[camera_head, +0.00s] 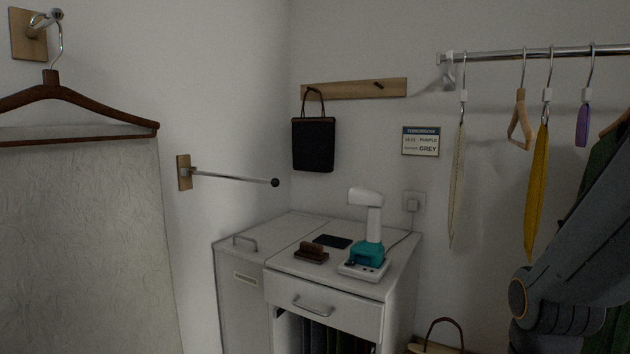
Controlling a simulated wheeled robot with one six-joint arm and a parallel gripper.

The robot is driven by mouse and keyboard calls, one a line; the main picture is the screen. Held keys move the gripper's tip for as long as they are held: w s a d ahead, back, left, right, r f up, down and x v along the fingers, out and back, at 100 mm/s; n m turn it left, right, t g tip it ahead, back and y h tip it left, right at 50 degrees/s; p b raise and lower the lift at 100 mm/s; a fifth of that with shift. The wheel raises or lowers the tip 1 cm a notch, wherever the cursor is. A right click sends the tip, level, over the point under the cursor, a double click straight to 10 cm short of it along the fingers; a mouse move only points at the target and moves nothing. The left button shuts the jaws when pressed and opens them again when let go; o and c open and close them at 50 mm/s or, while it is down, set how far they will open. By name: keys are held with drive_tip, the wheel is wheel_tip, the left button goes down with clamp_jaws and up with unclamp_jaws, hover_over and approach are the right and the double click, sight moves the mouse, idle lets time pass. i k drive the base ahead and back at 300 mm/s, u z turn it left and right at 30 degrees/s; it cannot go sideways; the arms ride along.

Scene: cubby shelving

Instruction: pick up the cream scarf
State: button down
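A narrow cream scarf (457,190) hangs edge-on from a clip hanger, leftmost on the chrome rail (530,54) at the upper right. It hangs straight down, close to the back wall. A wide pale grey-cream cloth (80,240) with a raised pattern is draped over the bar of a dark wooden hanger (75,93) at the left, near the camera. My arm's dark links cover the lower right. My gripper is outside the view, so its fingers and anything in them are hidden.
Yellow (537,190) and purple (583,125) scarves, a bare wooden hanger (521,120) and a green garment (600,165) share the rail. A thin rod (230,178) juts from the left wall. A white cabinet (340,312) with a steamer (367,235) stands in the corner.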

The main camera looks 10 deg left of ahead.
sight(458, 164)
drive_tip(key=u, duration=0.45)
drive_tip(key=k, duration=0.55)
drive_tip(key=u, duration=1.15)
drive_tip(key=i, duration=0.9)
drive_tip(key=z, duration=0.7)
drive_tip(key=i, duration=0.5)
drive_tip(key=z, duration=0.45)
